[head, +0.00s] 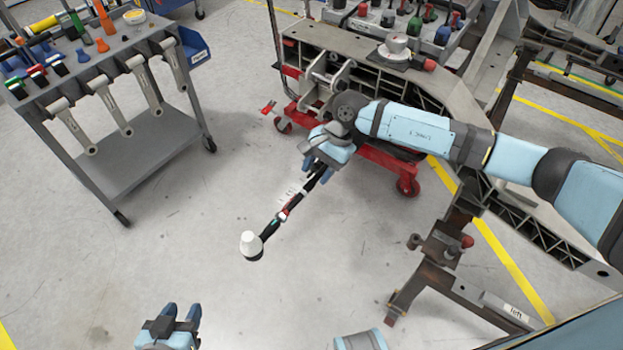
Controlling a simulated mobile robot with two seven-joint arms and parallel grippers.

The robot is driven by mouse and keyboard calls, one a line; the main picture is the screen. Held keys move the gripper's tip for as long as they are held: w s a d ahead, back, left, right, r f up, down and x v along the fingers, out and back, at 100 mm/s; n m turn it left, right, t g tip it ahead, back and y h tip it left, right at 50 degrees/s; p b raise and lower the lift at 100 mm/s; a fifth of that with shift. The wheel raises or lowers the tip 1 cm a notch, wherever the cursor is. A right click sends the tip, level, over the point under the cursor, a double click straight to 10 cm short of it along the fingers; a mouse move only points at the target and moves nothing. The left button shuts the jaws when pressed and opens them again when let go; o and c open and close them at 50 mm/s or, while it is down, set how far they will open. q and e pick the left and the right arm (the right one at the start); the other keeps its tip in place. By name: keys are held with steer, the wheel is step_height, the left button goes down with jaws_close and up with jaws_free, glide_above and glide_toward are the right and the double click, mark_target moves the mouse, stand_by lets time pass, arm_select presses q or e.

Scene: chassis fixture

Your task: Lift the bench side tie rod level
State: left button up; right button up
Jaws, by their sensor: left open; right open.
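A tie rod (286,212) with a black body, a red-and-white marked middle and a white cap (250,242) at its lower-left end slants across the open floor area. Its upper-right end runs up to my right gripper and the chassis fixture, where the gripper hides it. My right gripper (318,174) is open, with its blue fingers at the rod's upper end; I cannot tell whether they touch it. My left gripper (174,318) is open and empty at the bottom edge, well apart from the rod's white cap.
A grey tool cart (160,140) with hanging arms stands at the left. The chassis fixture (310,32) on a red wheeled base (385,165) fills the upper right. A brown metal stand (440,280) is at the lower right. Floor between cart and rod is clear.

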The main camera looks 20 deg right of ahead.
steer(key=v, duration=0.9)
steer(key=shift+r, duration=0.35)
